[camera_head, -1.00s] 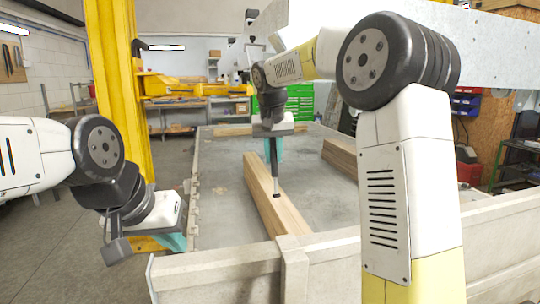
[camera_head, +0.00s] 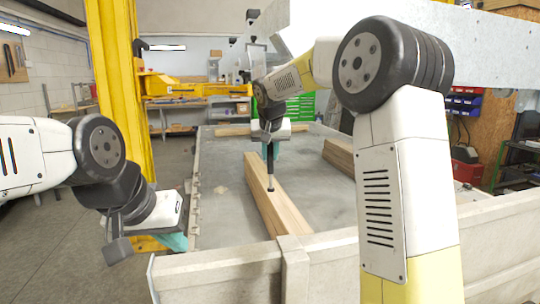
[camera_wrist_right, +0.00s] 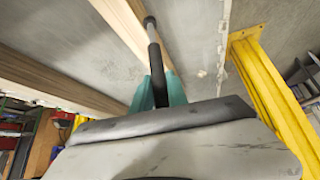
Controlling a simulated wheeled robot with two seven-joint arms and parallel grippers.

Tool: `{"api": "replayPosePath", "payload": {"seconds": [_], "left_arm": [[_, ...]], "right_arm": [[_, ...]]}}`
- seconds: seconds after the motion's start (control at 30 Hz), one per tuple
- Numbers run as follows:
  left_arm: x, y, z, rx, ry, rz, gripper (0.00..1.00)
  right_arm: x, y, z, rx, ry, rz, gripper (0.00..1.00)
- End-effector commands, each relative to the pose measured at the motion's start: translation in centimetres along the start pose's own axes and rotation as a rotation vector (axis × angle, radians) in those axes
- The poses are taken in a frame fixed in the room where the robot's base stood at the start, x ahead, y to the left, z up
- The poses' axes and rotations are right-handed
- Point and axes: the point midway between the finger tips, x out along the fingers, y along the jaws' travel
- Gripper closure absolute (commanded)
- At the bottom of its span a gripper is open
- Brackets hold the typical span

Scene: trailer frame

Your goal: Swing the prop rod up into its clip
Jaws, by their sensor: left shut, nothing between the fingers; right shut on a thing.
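The prop rod (camera_head: 270,171) is a thin black rod with a thicker end. It hangs nearly upright below my right gripper (camera_head: 272,149), over the timber in the trailer bed. In the right wrist view the rod (camera_wrist_right: 154,45) runs between the teal fingers of the right gripper (camera_wrist_right: 158,88), which are shut on it. My left gripper (camera_head: 174,242) is shut and empty at the lower left, outside the bed wall; its fingers are partly hidden. I cannot make out the clip in either view.
Timber beams (camera_head: 286,213) lie in the grey trailer bed (camera_head: 222,210), with another stack (camera_head: 340,154) to the right. A yellow post (camera_head: 121,100) stands at the left. The bed's front wall (camera_head: 215,272) crosses the foreground. A raised grey panel (camera_head: 480,52) spans the upper right.

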Motion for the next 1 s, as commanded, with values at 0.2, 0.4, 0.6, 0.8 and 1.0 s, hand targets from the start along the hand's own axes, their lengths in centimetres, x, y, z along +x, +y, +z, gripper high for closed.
{"api": "replayPosePath", "payload": {"seconds": [0.2,0.4,0.6,0.8,1.0], "left_arm": [[0.0,0.0,0.0,0.0,0.0,0.0,1.0],[0.0,0.0,0.0,0.0,0.0,0.0,1.0],[0.0,0.0,0.0,0.0,0.0,0.0,1.0],[0.0,0.0,0.0,0.0,0.0,0.0,1.0],[0.0,0.0,0.0,0.0,0.0,0.0,1.0]], "right_arm": [[2.3,-0.8,-3.3,0.019,0.162,-0.025,1.0],[3.6,-1.5,-6.0,0.032,0.286,-0.043,1.0],[4.3,-1.8,-7.9,0.044,0.367,-0.056,1.0],[4.5,-1.9,-8.7,0.05,0.402,-0.061,1.0],[4.5,-1.9,-8.8,0.051,0.407,-0.062,1.0]]}}
